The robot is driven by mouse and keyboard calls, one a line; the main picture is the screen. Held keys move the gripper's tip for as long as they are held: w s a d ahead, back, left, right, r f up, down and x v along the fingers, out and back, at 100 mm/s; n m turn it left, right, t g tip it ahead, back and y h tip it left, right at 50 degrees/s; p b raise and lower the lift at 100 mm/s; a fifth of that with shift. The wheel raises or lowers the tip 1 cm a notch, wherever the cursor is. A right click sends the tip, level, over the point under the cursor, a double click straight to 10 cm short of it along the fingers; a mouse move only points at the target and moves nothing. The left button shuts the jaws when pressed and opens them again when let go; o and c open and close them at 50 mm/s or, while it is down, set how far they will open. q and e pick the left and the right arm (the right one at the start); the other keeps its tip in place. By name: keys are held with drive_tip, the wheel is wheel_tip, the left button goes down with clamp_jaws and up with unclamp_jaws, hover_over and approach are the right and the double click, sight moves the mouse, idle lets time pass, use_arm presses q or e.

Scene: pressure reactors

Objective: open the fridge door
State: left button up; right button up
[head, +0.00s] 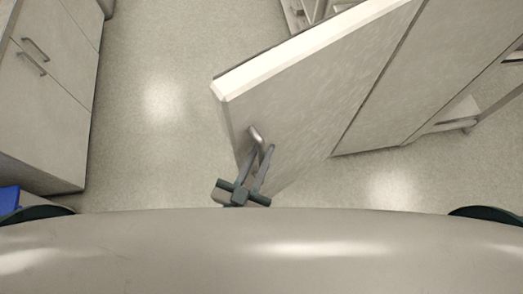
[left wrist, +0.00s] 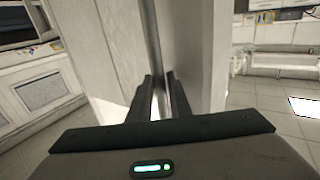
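The fridge door (head: 310,95) is a pale, tall panel standing slanted across the middle of the head view. Its bright top edge runs up to the right, and floor shows beyond its left end. How far it stands from the fridge body I cannot tell. The grey bar handle (head: 256,135) is near the door's left end; it also shows as an upright bar in the left wrist view (left wrist: 152,35). My left gripper (head: 262,158) has its fingers on both sides of this bar, close against it, and looks shut on it. My right gripper is out of view.
A pale cabinet with handles (head: 45,100) stands at the left. Another pale panel (head: 445,65) adjoins the door on the right. Shelving shows at the top right of the door's edge. Bare floor (head: 150,100) lies between the left cabinet and the door.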

use_arm(q)
drive_tip(key=shift+o, duration=1.2)
drive_tip(key=shift+s+f, duration=0.1)
drive_tip(key=shift+s, duration=0.05)
drive_tip(key=shift+s+a+f+b, duration=0.1)
drive_tip(key=shift+s+a+b, duration=0.15)
drive_tip(key=shift+s+b, duration=0.15)
drive_tip(key=b+v, duration=0.5)
drive_tip(key=v, duration=1.1)
drive_tip(key=shift+s, duration=0.1)
